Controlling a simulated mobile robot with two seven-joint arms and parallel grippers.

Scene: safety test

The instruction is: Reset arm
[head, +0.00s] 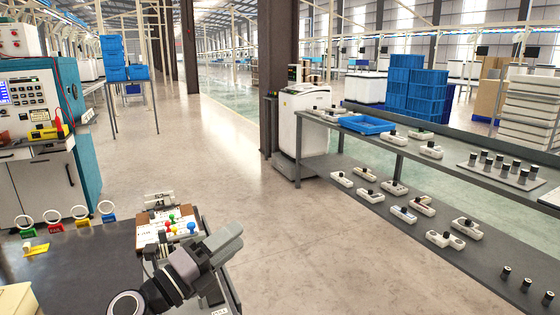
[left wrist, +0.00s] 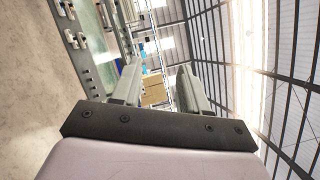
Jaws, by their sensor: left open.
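My left gripper (head: 226,241) is in the lower middle of the head view, raised at the right edge of a dark table (head: 75,262). In the left wrist view its two grey fingers (left wrist: 158,88) stand apart with nothing between them. The wrist view is tilted and looks out over the hall towards the roof. A small board with red, yellow, green and blue knobs (head: 167,232) lies on the table just behind the gripper, and the arm hides part of it. My right gripper is not in view.
A two-level grey shelf (head: 420,158) with white devices and black cylinders stands at the right. A white cabinet (head: 300,130) stands at its far end. A control machine (head: 40,130) is at the left. The floor (head: 185,150) between them is clear.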

